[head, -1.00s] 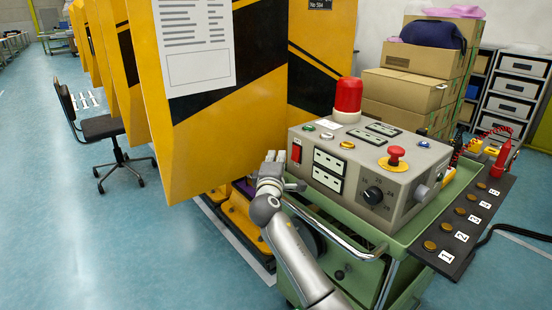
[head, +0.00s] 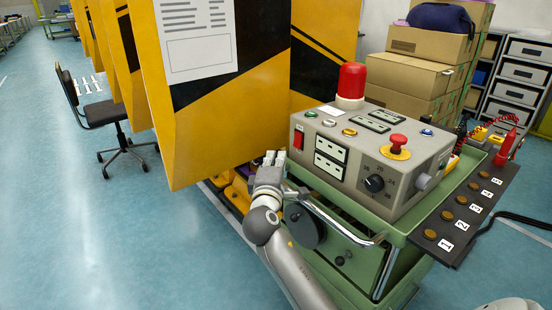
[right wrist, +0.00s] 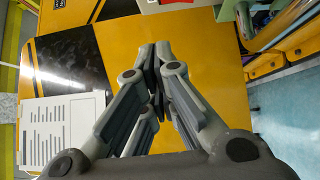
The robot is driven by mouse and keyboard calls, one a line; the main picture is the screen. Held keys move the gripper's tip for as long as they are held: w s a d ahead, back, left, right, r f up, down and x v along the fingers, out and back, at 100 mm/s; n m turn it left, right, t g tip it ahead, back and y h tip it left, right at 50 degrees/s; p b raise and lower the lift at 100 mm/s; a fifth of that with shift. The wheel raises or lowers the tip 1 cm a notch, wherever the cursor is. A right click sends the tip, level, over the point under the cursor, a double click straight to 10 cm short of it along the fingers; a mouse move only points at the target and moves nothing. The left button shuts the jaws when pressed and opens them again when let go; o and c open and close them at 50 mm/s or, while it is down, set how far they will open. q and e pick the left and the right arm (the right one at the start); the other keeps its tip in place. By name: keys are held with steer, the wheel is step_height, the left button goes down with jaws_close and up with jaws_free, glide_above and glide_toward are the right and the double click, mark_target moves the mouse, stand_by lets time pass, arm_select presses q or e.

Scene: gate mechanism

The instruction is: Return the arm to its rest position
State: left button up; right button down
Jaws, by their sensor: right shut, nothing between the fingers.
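My right gripper (head: 272,158) is in the middle of the head view, at the left front corner of the grey control box (head: 400,168). Its fingers are together and hold nothing. In the right wrist view the closed fingers (right wrist: 155,52) show in front of a yellow and black panel (right wrist: 195,65). My right arm (head: 290,270) reaches up from the bottom of the head view, left of the green cart (head: 365,262). I cannot tell whether the gripper touches the box or cart. My left gripper is not in view.
The box carries a red lamp (head: 351,82), a red mushroom button (head: 399,141) and a black knob (head: 374,184). A cart handle (head: 335,226) is close to my arm. Yellow and black panels (head: 230,120) stand behind the gripper.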

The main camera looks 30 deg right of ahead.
stand_by(0.4)
